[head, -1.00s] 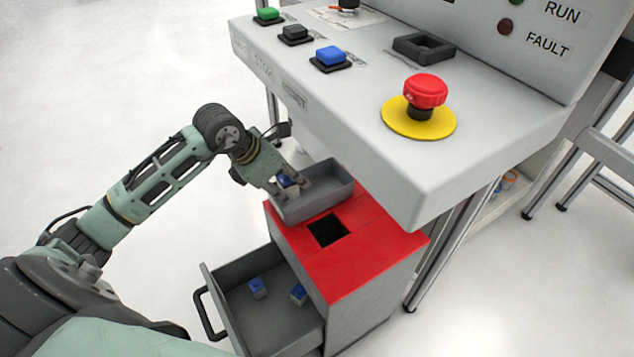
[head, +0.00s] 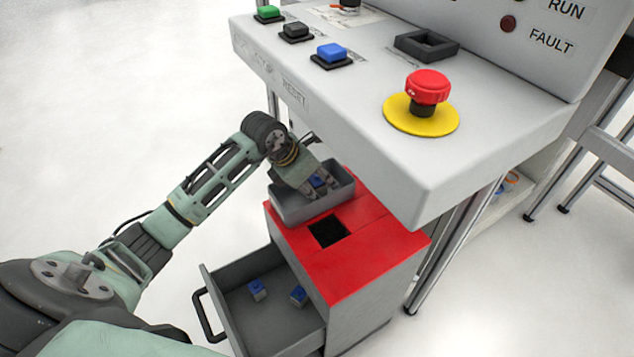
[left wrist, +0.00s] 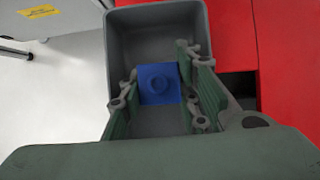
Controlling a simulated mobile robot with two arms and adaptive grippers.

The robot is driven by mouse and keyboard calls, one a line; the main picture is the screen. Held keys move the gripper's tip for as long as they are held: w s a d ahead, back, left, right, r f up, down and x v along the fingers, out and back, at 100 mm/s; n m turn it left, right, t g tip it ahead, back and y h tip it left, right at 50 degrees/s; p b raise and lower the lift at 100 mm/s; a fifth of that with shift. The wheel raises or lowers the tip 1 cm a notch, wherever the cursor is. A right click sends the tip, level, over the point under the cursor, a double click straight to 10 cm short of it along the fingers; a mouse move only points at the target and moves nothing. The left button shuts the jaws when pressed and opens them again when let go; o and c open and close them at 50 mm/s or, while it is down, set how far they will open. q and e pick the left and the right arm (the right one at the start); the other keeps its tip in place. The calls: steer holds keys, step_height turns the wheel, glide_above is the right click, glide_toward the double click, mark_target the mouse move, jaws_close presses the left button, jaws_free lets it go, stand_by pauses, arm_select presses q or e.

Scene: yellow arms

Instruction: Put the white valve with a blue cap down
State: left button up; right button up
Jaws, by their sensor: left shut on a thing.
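The white valve with a blue cap (head: 318,181) is between the fingers of my left gripper (head: 319,189), over the grey bin on the red cabinet top. In the left wrist view its blue cap (left wrist: 159,84) faces the camera, and the gripper (left wrist: 158,100) has a finger on each side of it. The valve's white body is mostly hidden. The grey bin (head: 290,211) surrounds the valve in view; I cannot tell whether the valve touches its floor. My right gripper is not in view.
The red cabinet top (head: 365,245) has a square dark hole (head: 328,231). Below, an open drawer (head: 262,318) holds two blue-capped valves (head: 257,289). The grey control panel (head: 480,120) with an emergency stop (head: 428,88) overhangs close to the bin.

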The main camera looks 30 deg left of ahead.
arm_select(q)
steer(key=o, duration=0.9)
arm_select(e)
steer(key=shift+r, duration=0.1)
arm_select(q)
steer(key=shift+r, duration=0.2)
steer(key=p+v, duration=0.1)
steer(key=v, duration=1)
steer(key=shift+s+r+p, duration=0.25)
steer(key=shift+r+p, duration=0.05)
steer(key=shift+p, duration=0.1)
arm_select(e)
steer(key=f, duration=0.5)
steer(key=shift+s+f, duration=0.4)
arm_select(q)
steer(key=shift+a, duration=0.1)
